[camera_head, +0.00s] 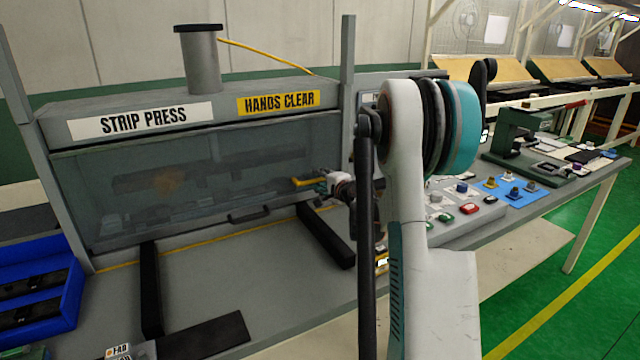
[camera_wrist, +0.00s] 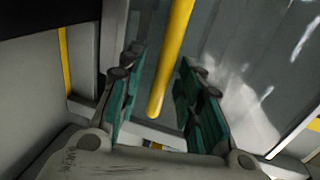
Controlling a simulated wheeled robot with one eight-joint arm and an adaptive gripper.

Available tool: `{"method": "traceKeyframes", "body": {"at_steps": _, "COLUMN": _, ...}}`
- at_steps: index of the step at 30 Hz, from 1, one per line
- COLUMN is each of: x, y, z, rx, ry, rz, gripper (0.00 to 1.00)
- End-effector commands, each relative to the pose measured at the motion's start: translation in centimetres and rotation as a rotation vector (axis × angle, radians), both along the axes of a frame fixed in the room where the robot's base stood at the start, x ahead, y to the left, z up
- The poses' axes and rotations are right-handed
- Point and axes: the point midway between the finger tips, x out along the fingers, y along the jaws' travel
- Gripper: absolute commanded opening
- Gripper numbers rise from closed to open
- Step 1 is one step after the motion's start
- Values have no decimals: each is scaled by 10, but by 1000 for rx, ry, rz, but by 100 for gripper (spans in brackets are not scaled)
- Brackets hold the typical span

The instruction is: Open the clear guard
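The clear guard (camera_head: 200,175) is a see-through panel across the front of the grey strip press. It hangs down and looks closed, with a black handle (camera_head: 249,215) at its lower edge. My gripper (camera_head: 318,184) is at the guard's right end, beside a yellow bar (camera_head: 306,182). In the wrist view my gripper (camera_wrist: 161,65) is open, and the yellow bar (camera_wrist: 172,55) runs between its green-padded fingers with gaps on both sides. I cannot tell what the bar is fixed to. Dark parts behind the panel are blurred.
A blue bin (camera_head: 72,300) with dark strips stands at left. Two black rails (camera_head: 151,290) lie on the bench before the press. A grey post (camera_head: 347,100) rises close to my arm. A button panel (camera_head: 465,212) and green hand press (camera_head: 515,135) stand at right.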

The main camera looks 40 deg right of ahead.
Motion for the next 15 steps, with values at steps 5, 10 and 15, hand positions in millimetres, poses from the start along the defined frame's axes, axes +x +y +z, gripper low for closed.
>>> {"method": "traceKeyframes", "body": {"at_steps": 5, "x": 3, "y": 0, "z": 0, "rx": 0, "ry": 0, "rz": 0, "gripper": 33}}
{"method": "traceKeyframes", "body": {"at_steps": 10, "x": 3, "y": 0, "z": 0, "rx": 0, "ry": 0, "rz": 0, "gripper": 28}}
{"method": "traceKeyframes", "body": {"at_steps": 15, "x": 3, "y": 0, "z": 0, "rx": 0, "ry": 0, "rz": 0, "gripper": 0}}
